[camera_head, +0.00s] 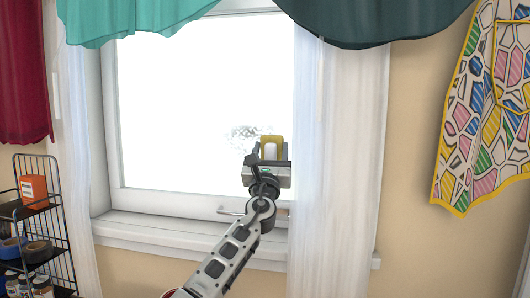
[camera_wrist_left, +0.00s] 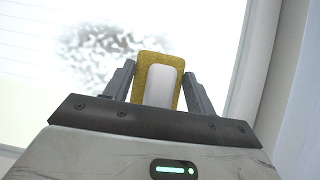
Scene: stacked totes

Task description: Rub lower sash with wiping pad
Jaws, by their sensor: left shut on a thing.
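The lower sash (camera_head: 200,198) is a white-framed window with a bright pane, above a white sill. A grey speckled smudge (camera_head: 243,132) marks the pane and also shows in the left wrist view (camera_wrist_left: 100,50). My left gripper (camera_head: 270,157) is shut on the wiping pad (camera_head: 266,140), a yellow pad with a white handle. The pad shows upright between the two fingers in the left wrist view (camera_wrist_left: 147,70). It is just right of the smudge, in front of the pane; I cannot tell whether it touches the glass. My right gripper is out of view.
A sheer white curtain (camera_head: 340,180) hangs close to the right of my gripper. Teal valances (camera_head: 385,20) hang above. A wire rack (camera_head: 60,230) with tape rolls and jars stands at the left. A patterned apron (camera_head: 480,130) hangs at the right.

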